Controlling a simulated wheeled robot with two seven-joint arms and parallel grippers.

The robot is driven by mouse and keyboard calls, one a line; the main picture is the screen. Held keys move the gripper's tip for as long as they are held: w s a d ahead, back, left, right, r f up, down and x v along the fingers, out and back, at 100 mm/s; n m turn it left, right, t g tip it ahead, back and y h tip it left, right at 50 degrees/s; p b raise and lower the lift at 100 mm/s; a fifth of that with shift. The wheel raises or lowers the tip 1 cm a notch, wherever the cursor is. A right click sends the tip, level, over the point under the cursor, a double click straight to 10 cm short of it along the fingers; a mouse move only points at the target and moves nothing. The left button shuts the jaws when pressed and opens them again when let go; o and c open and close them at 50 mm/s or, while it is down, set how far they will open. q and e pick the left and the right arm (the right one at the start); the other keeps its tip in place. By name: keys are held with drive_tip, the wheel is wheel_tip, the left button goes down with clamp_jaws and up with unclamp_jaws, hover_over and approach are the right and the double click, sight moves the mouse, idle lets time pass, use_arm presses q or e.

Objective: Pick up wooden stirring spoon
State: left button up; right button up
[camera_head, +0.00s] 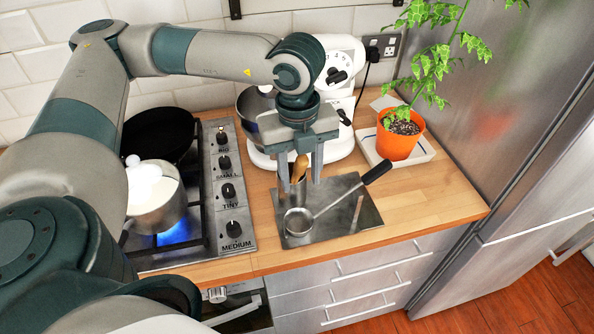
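The wooden stirring spoon (300,168) stands upright, its top showing above a small metal holder (299,188) on the counter. My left gripper (300,173) comes down from above over the holder. Its two fingers are apart, one on each side of the spoon's top, with gaps visible between them and the wood. The spoon's lower part is hidden in the holder. My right gripper is not in view.
A ladle (326,204) with a black handle lies across a steel tray (352,222) in front of the holder. A white stand mixer (339,62) stands close behind. A pot (155,205) sits over a blue flame at left; an orange plant pot (399,139) is at right.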

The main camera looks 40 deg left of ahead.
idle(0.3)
use_arm(q)
clamp_jaws()
drive_tip(key=shift+r, duration=0.5)
wheel_tip(320, 180, up, 9)
drive_tip(key=b, duration=0.3)
drive_tip(key=shift+r, duration=0.1)
